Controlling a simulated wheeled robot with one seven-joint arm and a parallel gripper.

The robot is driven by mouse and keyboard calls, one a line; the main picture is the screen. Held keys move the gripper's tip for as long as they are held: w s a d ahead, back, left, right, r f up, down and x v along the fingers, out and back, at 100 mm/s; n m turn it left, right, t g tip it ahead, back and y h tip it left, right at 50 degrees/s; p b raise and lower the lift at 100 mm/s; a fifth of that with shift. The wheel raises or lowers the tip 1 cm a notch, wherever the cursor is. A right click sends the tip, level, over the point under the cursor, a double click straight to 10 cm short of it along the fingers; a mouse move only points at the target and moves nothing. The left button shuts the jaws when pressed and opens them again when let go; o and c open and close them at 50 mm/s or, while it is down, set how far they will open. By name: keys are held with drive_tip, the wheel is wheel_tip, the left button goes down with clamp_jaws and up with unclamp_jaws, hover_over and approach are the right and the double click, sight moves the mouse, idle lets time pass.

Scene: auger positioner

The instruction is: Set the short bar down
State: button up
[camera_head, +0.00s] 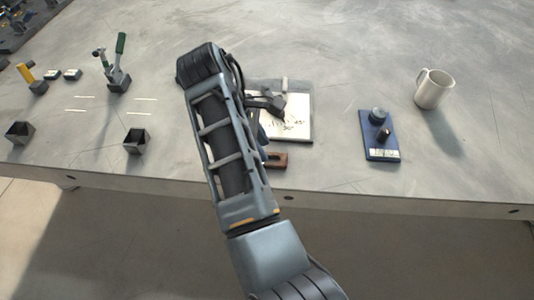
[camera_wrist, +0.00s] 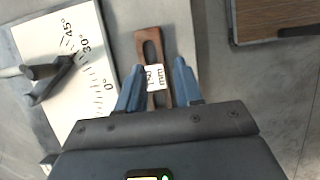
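The short bar (camera_wrist: 151,42) is a flat brown slotted piece with a white label marked in mm. In the wrist view it lies between the two blue fingers of my gripper (camera_wrist: 158,66). Narrow gaps seem to show beside the bar, so the fingers look open around it. In the head view one end of the bar (camera_head: 278,160) shows low over the table, near its front edge. I cannot tell for certain whether the bar touches the tabletop.
A white angle plate (camera_head: 299,128) with dark parts on it lies just behind the bar. A blue base (camera_head: 380,150) with dark knobs and a mug (camera_head: 433,89) stand right. Small dark holders (camera_head: 136,141) and a green-handled clamp (camera_head: 118,78) stand left.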

drive_tip(key=p+v, duration=0.2)
drive_tip(key=v, duration=0.4)
drive_tip(key=shift+f, duration=0.1)
drive_tip(key=shift+c, duration=0.3)
idle(0.8)
